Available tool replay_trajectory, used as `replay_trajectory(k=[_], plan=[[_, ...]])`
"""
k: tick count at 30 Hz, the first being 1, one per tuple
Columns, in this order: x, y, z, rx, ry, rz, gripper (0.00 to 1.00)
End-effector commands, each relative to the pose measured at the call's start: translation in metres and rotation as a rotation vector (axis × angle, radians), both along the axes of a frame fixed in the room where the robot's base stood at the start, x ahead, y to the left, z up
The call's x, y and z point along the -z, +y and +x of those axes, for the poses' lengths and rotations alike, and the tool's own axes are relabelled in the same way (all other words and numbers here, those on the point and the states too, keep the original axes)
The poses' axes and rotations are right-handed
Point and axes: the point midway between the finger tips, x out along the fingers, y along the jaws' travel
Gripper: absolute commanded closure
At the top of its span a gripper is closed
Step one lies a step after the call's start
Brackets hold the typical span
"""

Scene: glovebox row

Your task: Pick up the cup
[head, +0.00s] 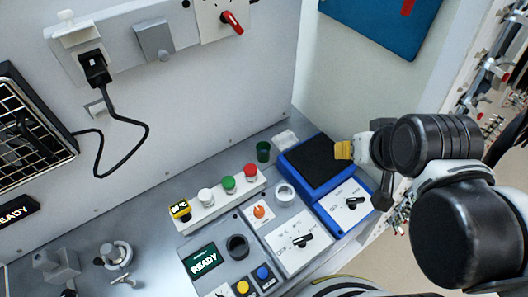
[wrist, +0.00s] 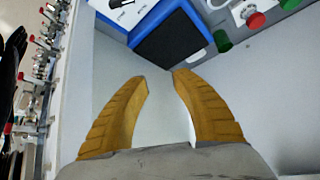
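A small dark green cup (head: 263,151) stands on the grey bench near the back wall, just left of a blue box with a black top. The cup also shows in the wrist view (wrist: 222,41), to the upper right of my fingers. My gripper (head: 343,150) is at the right in the head view, beyond the blue box's right side and apart from the cup. In the wrist view its two yellow fingers (wrist: 161,76) are spread with nothing between them.
The blue box (head: 312,162) with its knob panel lies between my gripper and the cup. A button strip with a red button (head: 250,171) is left of the box. A small white item (head: 285,138) is beside the cup. A black cable (head: 128,122) hangs at the left wall.

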Motion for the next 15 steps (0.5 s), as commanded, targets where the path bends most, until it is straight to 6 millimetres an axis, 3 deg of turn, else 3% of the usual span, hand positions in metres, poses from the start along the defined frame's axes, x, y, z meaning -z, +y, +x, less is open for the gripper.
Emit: replay_trajectory(k=[5, 6, 8, 11, 15], plan=[[0.000, 0.000, 0.000, 0.000, 0.000, 0.000, 0.68], [0.000, 0.000, 0.000, 0.000, 0.000, 0.000, 0.54], [-0.001, 0.001, 0.001, -0.002, 0.005, 0.001, 0.37], [-0.005, 0.007, 0.010, -0.011, 0.031, 0.007, 0.37], [-0.010, 0.028, 0.035, -0.036, 0.118, 0.021, 0.37]])
